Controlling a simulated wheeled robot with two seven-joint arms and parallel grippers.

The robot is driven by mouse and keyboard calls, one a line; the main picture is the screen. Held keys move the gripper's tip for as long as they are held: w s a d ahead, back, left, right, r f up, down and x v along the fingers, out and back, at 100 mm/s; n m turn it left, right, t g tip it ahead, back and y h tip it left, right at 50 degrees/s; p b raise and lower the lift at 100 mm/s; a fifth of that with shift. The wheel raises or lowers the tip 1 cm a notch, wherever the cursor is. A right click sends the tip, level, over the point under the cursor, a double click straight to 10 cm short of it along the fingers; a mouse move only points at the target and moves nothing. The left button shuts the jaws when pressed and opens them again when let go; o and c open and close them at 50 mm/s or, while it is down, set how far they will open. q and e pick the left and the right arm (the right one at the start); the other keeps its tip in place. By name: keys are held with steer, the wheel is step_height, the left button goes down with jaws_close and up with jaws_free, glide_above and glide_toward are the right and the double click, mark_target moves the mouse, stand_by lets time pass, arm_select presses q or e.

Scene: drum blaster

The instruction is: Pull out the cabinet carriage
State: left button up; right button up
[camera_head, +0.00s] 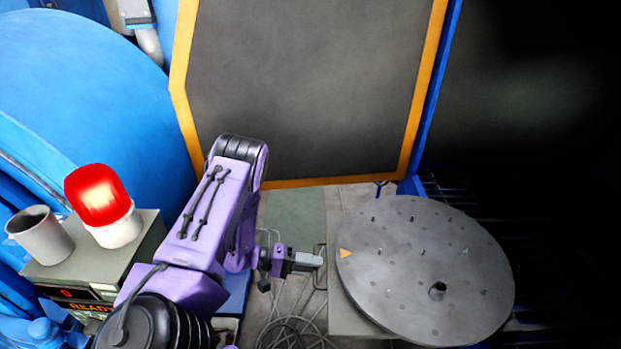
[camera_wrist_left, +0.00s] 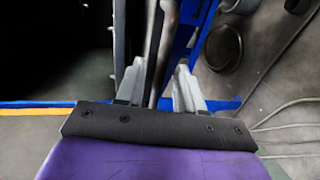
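The carriage shows as a round dark grey turntable (camera_head: 425,265) with small pegs, a hole and an orange triangle, on a grey base (camera_head: 350,318). My left gripper (camera_head: 310,261) is low, close to the turntable's left edge, and points towards it. In the left wrist view its two pale fingers (camera_wrist_left: 158,82) are apart, with a grey bar (camera_wrist_left: 157,40) running between them. Small gaps seem to show beside the bar, so I see no firm grip. Whether the bar belongs to the carriage is unclear. My right gripper is not in view.
A large dark panel with an orange frame (camera_head: 310,90) stands behind. A box with a red lamp (camera_head: 98,195) and a grey cup (camera_head: 40,235) is at the left. Loose cables (camera_head: 290,328) lie on the floor below the gripper. The right side is dark.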

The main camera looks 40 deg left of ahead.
arm_select(q)
steer(key=b+v, duration=0.1)
steer(key=v, duration=0.9)
steer(key=shift+s+a+b, duration=0.15)
steer(key=shift+a+b, duration=0.05)
steer(key=shift+b, duration=0.1)
